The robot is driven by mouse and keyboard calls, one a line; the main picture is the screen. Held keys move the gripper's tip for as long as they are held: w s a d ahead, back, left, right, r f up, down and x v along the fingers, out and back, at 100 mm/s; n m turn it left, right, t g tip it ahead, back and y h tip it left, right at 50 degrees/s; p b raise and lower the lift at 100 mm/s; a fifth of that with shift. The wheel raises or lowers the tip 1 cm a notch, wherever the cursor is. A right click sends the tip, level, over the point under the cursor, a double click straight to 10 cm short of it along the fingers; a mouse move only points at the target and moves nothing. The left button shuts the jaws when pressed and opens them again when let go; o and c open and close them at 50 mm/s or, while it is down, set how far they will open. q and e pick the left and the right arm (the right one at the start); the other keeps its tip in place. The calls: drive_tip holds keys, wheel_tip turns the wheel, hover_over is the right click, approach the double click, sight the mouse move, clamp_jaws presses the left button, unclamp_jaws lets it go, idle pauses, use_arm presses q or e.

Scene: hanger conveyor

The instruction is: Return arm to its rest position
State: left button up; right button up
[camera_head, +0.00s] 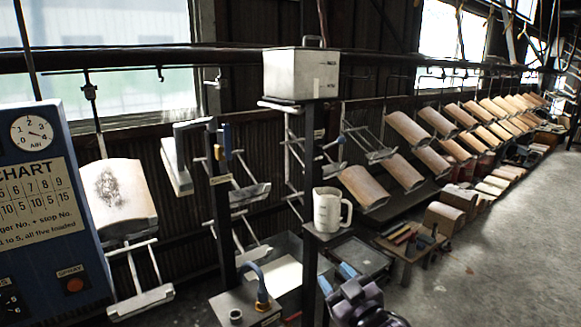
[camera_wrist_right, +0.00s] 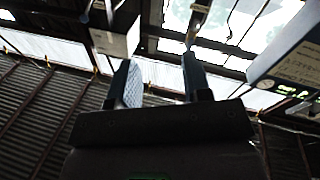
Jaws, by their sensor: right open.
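My right gripper (camera_head: 336,278) is low in the middle of the head view, its two blue fingers pointing up and left. It is just below the shelf with the white pitcher (camera_head: 328,210) and touches nothing that I can see. In the right wrist view the gripper (camera_wrist_right: 157,70) has its fingers apart with an empty gap between them. My left gripper is not in view.
A blue control panel (camera_head: 48,185) stands at the left. A metal box (camera_head: 300,74) tops a post near the middle. Hangers with curved tiles (camera_head: 362,187) run along the rail to the right. A bench (camera_head: 408,252) holds small tools. Open floor (camera_head: 500,250) lies at right.

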drive_tip(key=s+d+f+m+g+h, duration=0.2)
drive_tip(key=s+d+f+m+h, duration=0.3)
drive_tip(key=s+d+f, duration=0.7)
drive_tip(key=s+d+f+m+g+h, duration=0.1)
drive_tip(key=s+d+f, duration=0.2)
drive_tip(key=s+f, duration=0.4)
drive_tip(key=s+d+f+m+g+h, duration=0.1)
drive_tip(key=s+d+f+g, duration=0.1)
drive_tip(key=s+f, duration=0.5)
drive_tip(key=shift+d+f+h, duration=0.15)
drive_tip(key=shift+d+h, duration=0.25)
drive_tip(key=shift+d, duration=0.25)
drive_tip(key=shift+w+a, duration=0.1)
